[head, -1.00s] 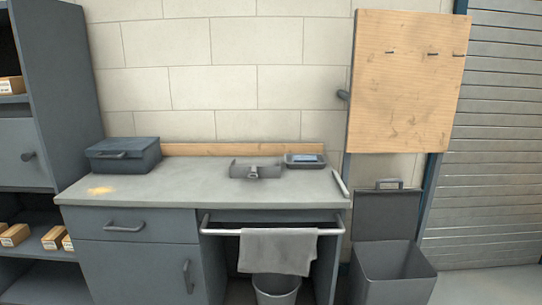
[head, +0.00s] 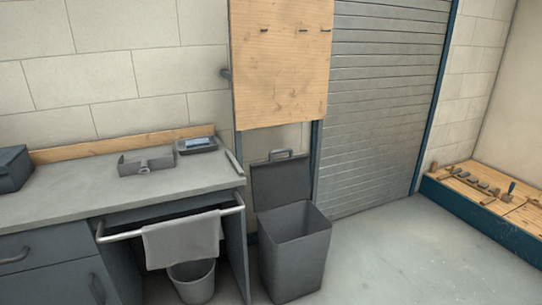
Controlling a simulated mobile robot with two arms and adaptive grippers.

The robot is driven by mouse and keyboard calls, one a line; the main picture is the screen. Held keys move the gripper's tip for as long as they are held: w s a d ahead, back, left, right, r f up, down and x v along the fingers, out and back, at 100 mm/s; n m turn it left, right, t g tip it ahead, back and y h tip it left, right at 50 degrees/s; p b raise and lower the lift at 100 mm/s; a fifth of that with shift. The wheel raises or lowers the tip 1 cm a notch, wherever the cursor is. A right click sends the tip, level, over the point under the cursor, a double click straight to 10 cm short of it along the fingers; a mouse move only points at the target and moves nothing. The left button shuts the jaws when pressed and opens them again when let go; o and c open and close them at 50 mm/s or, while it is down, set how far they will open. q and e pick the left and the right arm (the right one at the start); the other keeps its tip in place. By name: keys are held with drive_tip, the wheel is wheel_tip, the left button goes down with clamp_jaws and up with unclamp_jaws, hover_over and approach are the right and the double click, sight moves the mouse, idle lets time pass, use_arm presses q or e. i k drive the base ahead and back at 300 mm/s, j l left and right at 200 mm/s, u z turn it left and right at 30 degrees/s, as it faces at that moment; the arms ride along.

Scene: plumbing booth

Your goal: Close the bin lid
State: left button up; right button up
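The grey bin (head: 294,258) stands on the floor just right of the workbench, near the middle of the head view. Its lid (head: 281,183) is open, standing upright at the back of the bin, with a handle (head: 280,155) along its top edge. The bin's opening faces up and its dark inside shows; I see nothing in it. Neither of my grippers is in the head view.
The grey workbench (head: 130,187) is left of the bin, with a towel (head: 183,238) on its front rail and a small bucket (head: 192,281) below. A wooden board (head: 281,65) hangs above the bin. Open floor (head: 400,255) lies to the right, up to a low platform (head: 475,212).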

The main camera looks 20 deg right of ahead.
sight(283, 181)
drive_tip(key=i+l, duration=0.2)
drive_tip(key=i, duration=0.3)
drive_tip(key=i+l+z, duration=0.1)
drive_tip(key=i, duration=0.4)
drive_tip(key=i+l, duration=0.2)
drive_tip(key=i, duration=0.35)
drive_tip(key=l+z, duration=0.05)
